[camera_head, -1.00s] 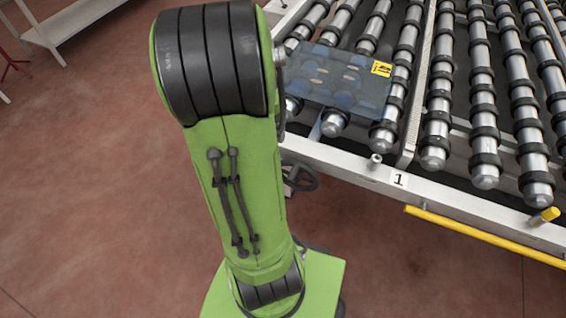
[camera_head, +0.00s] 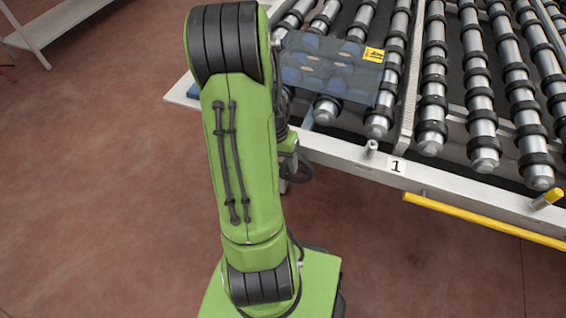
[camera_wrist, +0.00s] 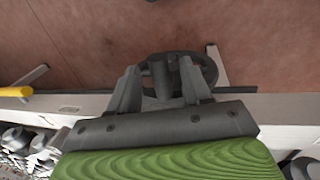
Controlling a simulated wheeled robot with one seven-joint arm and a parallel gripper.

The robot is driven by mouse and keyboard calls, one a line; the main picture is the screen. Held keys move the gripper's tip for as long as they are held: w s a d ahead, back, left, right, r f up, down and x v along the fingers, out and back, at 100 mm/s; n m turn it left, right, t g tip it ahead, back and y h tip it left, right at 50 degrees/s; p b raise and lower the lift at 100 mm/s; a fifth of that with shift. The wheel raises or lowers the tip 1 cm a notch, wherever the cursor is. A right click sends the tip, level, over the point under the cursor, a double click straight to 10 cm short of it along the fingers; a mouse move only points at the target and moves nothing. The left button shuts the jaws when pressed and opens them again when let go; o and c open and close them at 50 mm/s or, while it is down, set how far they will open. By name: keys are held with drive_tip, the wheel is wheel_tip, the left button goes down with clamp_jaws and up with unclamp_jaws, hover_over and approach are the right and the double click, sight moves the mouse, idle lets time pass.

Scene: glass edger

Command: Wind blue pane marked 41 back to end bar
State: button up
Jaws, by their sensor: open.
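The blue pane (camera_head: 325,72) lies flat on the rollers at the near left of the roller table, with a yellow label (camera_head: 373,54) at its right corner. The number on the label is too small to read. A dark handwheel (camera_wrist: 209,72) shows in the wrist view, below the table's near edge. My gripper (camera_wrist: 158,73) is open, its two fingers pointing at the wheel. A short grey knob on the wheel appears between the fingertips; I cannot tell whether they touch it. In the head view my arm mostly hides gripper and wheel. I cannot make out the end bar for certain.
The table's white front rail (camera_head: 345,160) carries a plate marked 1 (camera_head: 396,166) and a short metal peg (camera_head: 371,148). A yellow bar (camera_head: 480,220) runs along the front at the right. A white shelf (camera_head: 55,30) stands at the upper left. The floor at left is clear.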

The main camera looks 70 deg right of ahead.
clamp_jaws()
drive_tip(key=shift+w, duration=0.1)
idle(0.4)
